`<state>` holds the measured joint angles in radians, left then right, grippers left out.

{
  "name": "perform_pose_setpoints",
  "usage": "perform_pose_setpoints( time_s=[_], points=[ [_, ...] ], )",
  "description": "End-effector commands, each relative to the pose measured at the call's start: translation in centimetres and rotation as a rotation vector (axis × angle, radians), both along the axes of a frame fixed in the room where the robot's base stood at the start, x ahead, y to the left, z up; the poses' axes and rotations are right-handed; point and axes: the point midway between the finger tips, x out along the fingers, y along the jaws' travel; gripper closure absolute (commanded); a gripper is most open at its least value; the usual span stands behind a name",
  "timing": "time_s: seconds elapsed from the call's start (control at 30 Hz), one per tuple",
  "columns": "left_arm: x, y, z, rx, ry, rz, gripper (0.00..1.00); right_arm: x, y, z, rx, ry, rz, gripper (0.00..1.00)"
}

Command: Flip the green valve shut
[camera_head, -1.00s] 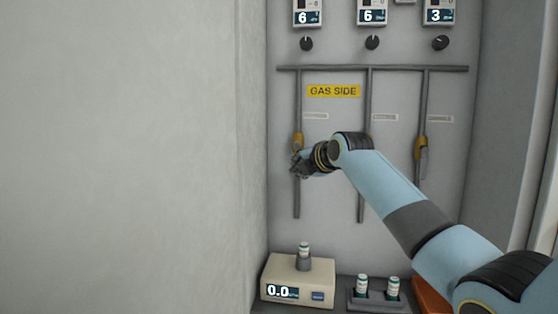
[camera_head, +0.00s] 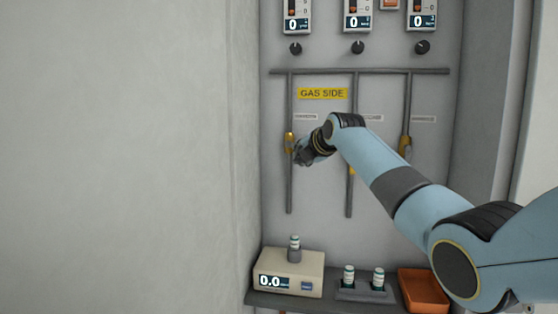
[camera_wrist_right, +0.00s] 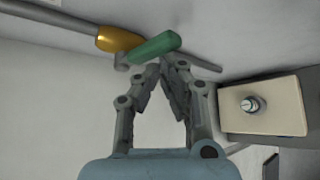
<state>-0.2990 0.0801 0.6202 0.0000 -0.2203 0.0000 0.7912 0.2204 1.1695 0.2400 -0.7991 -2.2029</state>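The green valve handle (camera_wrist_right: 155,46) shows in the right wrist view beside a brass valve body (camera_wrist_right: 118,40) on a grey pipe. The handle lies at an angle to the pipe line. In the head view the yellow valve body (camera_head: 289,143) sits on the leftmost pipe, and my gripper hides the handle. My right gripper (camera_head: 299,157) is just right of that pipe. In the wrist view its fingertips (camera_wrist_right: 160,66) are nearly together, with nothing seen between them, close to the handle's lower edge; contact cannot be told. My left gripper is out of view.
A right-hand valve (camera_head: 405,146) and a partly hidden middle valve (camera_head: 351,170) sit on neighbouring pipes. The flow displays above read 0. A scale (camera_head: 290,272) with a vial, a vial rack (camera_head: 365,292) and an orange tray (camera_head: 424,290) stand below. The left wall (camera_head: 120,150) is bare.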

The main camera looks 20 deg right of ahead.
Motion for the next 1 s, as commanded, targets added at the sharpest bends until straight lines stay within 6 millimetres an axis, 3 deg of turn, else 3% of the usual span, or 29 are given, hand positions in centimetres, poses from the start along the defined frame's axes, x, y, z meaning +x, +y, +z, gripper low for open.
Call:
perform_pose_setpoints(
  time_s=[1.0],
  points=[
    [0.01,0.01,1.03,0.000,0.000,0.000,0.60,-0.11,0.07,1.06,0.001,-0.001,-0.001,1.00]
  ],
)
